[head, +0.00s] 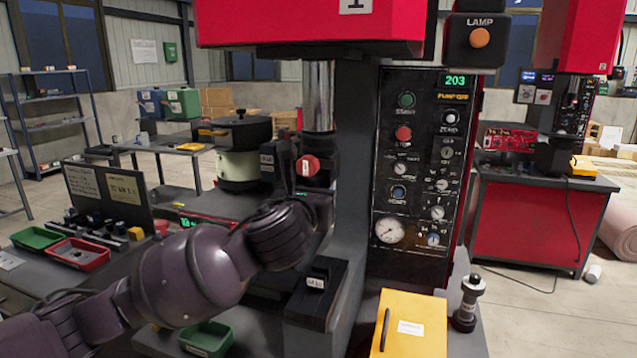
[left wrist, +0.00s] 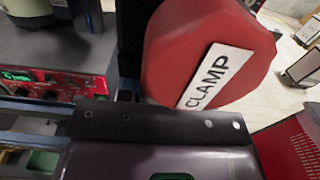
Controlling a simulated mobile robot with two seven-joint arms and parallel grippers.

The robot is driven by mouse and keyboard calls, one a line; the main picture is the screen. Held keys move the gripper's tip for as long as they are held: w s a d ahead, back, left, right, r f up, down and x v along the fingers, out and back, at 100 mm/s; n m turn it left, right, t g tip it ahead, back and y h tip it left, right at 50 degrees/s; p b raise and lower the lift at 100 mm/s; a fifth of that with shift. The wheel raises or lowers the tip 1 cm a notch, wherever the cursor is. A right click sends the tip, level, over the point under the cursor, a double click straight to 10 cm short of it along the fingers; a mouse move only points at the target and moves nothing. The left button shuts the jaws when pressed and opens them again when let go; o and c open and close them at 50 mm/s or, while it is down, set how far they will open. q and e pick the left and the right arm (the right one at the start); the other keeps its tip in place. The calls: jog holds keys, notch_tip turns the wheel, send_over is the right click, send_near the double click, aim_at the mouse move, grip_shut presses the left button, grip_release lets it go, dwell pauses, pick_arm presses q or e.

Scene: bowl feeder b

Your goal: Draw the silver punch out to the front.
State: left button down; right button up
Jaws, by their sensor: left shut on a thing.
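A bright silver cylinder (head: 319,95) stands upright under the red press head; its lower end is hidden, and I cannot tell whether it is the punch itself. Below it is a red clamp knob (head: 308,166). In the left wrist view the knob (left wrist: 208,52) fills the upper middle, its CLAMP label tilted. My left gripper (head: 304,178) is at the knob and shut on it; the fingertips are mostly hidden. No separate silver punch shows clearly. My right gripper is in neither view.
A black control panel (head: 420,160) with buttons and gauges stands right of the knob. Below are a black block (head: 317,292), a yellow folder (head: 409,322) with a pen and a dark cylindrical piece (head: 468,303). A green tray (head: 206,339) lies lower left.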

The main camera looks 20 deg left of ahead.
pick_arm(q)
jog(key=s+p, duration=0.3)
jog(key=s, duration=0.3)
jog(key=shift+s, duration=0.15)
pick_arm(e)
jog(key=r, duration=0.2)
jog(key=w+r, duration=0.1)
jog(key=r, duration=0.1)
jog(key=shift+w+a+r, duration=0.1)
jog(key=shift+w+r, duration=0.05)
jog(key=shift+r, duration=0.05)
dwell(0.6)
pick_arm(q)
jog(key=shift+a, duration=0.1)
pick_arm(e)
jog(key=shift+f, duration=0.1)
